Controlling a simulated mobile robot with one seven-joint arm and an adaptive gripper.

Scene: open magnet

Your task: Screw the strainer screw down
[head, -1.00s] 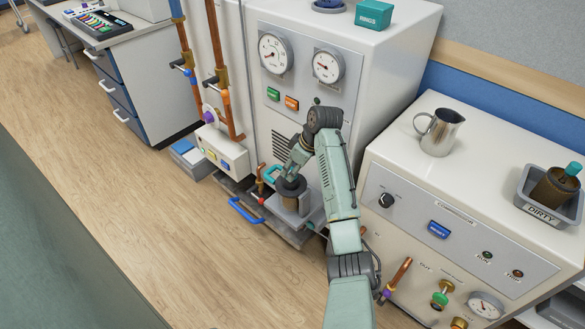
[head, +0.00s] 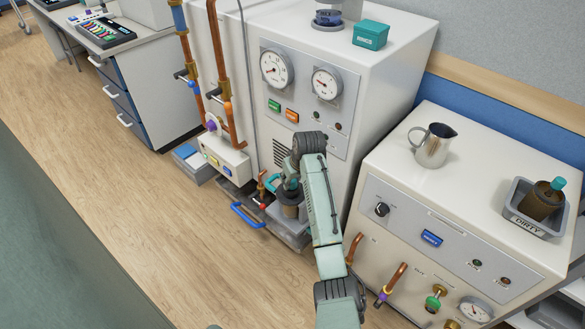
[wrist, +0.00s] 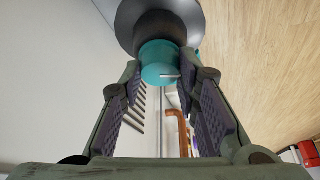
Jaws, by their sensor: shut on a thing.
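The strainer screw is a teal round knob (wrist: 160,63) with a white mark, in the wrist view. It stands against a dark round disc (wrist: 160,18). My gripper (wrist: 167,76) has a finger on each side of the knob and is shut on it. In the head view my gripper (head: 289,182) is above the dark strainer body (head: 290,211), low in front of the white machine. My arm hides part of the fingers and the screw there. I cannot tell how deep the screw sits.
The white machine (head: 389,62) with two gauges rises behind my gripper. A blue handle (head: 248,216) and copper pipes (head: 224,105) are at its left. A lower machine (head: 452,222) stands right, bearing a metal jug (head: 432,147) and a grey DIRTY bin (head: 537,228). The floor at left is clear.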

